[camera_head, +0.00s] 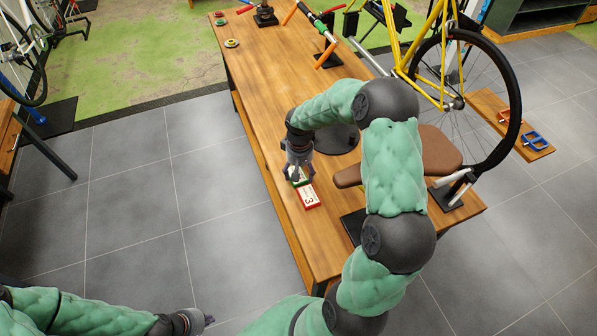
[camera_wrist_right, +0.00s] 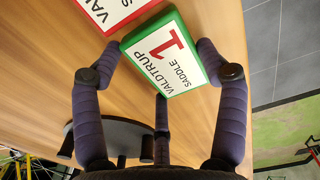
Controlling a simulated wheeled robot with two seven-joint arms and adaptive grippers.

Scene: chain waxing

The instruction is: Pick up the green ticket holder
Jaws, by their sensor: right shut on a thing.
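The green ticket holder (camera_wrist_right: 190,81), a green-framed white card reading "VALDTRUP SADDLE 1", sits between the fingers of my right gripper (camera_wrist_right: 161,47) in the right wrist view. The gripper is shut on it, with a finger at each side edge. In the head view my right gripper (camera_head: 298,174) is low at the table's left edge and hides most of the holder, with a little green (camera_head: 301,183) showing. I cannot tell whether the holder is clear of the tabletop. My left gripper (camera_head: 197,320) is at the bottom, over the floor, away from the table; its fingers are unclear.
A red ticket holder (camera_head: 310,196) lies right beside the green one on the wooden table (camera_head: 262,92). A dark round stand (camera_head: 337,139) and a brown saddle (camera_head: 438,152) are to the right. A yellow bicycle (camera_head: 431,24) stands behind. The table's far-left stretch is mostly clear.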

